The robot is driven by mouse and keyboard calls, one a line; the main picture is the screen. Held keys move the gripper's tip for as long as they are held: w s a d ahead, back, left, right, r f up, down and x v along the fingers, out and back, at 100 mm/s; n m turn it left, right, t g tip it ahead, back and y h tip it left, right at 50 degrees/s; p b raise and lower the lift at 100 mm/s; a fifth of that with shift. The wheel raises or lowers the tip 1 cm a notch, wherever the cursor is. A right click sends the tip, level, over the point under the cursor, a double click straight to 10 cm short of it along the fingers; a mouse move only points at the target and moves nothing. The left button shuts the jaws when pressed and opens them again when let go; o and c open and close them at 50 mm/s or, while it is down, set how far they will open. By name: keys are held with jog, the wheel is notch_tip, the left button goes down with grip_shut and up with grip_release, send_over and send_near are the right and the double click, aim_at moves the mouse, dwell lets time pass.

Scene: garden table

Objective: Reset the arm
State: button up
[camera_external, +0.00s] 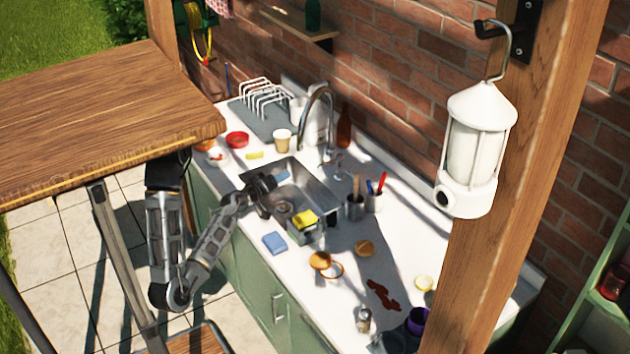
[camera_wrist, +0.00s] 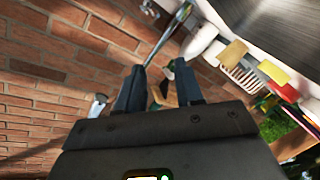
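My gripper (camera_external: 264,190) is at the end of my arm (camera_external: 213,238), which reaches from under the wooden top over the front left edge of the sink. In the wrist view the two dark fingers of my gripper (camera_wrist: 158,68) stand apart with a gap between them. Nothing is clearly held; a brown shape shows behind the gap. The wrist view is tilted and looks toward the brick wall (camera_wrist: 50,100). In the external view the fingertips are small and dark.
The sink (camera_external: 318,200) holds a yellow sponge (camera_external: 305,219) near its front. A blue sponge (camera_external: 275,242), orange-brown round items (camera_external: 320,260), a cup (camera_external: 282,140) and a dish rack (camera_external: 265,97) stand on the white counter. A wooden top (camera_external: 90,120) overhangs my arm. A lantern (camera_external: 475,150) hangs right.

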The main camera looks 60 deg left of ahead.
jog(key=a+r+t+b, duration=0.2)
jog(key=a+r+t, duration=0.15)
jog(key=a, duration=0.45)
jog(key=s+d+f+m+g+h+p, duration=0.1)
jog(key=s+d+m+p, duration=0.1)
jog(key=s, duration=0.6)
jog(key=s+d+f+m+g+h+p, duration=0.2)
jog(key=s+d+m, duration=0.3)
jog(key=s, duration=0.3)
jog(key=s+d+f+m+g+h+p, duration=0.1)
jog(key=s+d+m, duration=0.3)
jog(key=s, duration=0.4)
jog(key=shift+s+d+f+m+h+p, duration=0.2)
jog(key=shift+f+m+h+p, duration=0.25)
jog(key=shift+m+p, duration=0.3)
